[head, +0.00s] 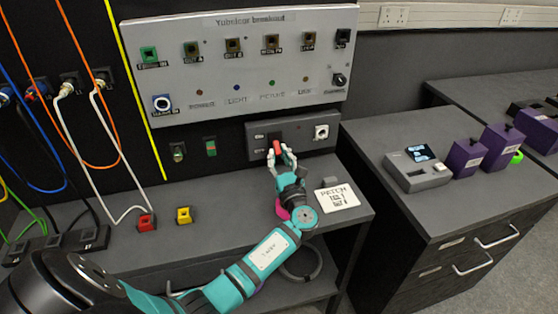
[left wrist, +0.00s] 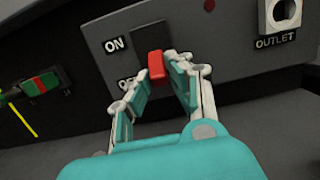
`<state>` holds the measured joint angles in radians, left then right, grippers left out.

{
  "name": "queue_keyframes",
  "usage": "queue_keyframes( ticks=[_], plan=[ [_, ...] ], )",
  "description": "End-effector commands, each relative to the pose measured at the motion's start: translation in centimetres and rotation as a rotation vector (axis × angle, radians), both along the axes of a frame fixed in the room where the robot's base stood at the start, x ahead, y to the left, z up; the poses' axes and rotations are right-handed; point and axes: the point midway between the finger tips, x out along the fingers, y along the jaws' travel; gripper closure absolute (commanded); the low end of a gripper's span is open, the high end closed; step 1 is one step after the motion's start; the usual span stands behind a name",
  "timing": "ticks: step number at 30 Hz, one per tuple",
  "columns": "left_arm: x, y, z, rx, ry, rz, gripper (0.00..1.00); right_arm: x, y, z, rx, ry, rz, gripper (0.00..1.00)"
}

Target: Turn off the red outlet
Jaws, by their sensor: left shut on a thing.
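A red switch lever (left wrist: 156,66) stands out from a dark switch on a grey panel (left wrist: 225,60). It also shows in the head view (head: 277,146). My left gripper (left wrist: 172,75) is shut on the lever, with a fingertip on each side of it. The ON label (left wrist: 115,44) is above and left of the lever. The OFF label (left wrist: 127,81) is lower, level with the lever's red end, and partly hidden by a finger. The white outlet socket (left wrist: 280,13) is to the right, over the OUTLET label. My right gripper is not in view.
A large grey breakout panel (head: 240,60) is above the switch panel. A white PATCH card (head: 337,196) lies on the bench (head: 225,235). Red (head: 147,222) and yellow (head: 183,215) connectors sit further left. Cables hang at far left.

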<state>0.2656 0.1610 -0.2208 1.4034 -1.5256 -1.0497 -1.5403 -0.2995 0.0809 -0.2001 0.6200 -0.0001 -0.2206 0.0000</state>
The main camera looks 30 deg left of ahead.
Motion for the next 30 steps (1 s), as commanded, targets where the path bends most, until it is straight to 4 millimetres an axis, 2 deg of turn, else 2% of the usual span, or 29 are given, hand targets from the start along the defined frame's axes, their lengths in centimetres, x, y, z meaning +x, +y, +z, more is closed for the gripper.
queue_keyframes(
  ticks=[4,5,10,20,23,30],
  plan=[
    [0.0,0.0,0.0,-0.001,0.002,0.000,1.00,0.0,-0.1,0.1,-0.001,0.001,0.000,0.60],
    [0.0,0.0,0.0,-0.001,0.002,0.000,0.81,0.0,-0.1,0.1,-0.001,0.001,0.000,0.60],
    [0.0,0.0,0.0,-0.002,0.003,0.000,0.60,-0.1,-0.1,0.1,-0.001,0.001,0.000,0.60],
    [0.0,0.0,0.5,-0.002,0.001,0.000,0.60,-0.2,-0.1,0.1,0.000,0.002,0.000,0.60],
    [0.0,-0.1,1.8,-0.003,-0.003,0.000,0.60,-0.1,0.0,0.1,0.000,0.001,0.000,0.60],
    [0.0,-0.1,6.5,-0.005,-0.004,-0.001,0.60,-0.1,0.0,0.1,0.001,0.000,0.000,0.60]
  ],
)
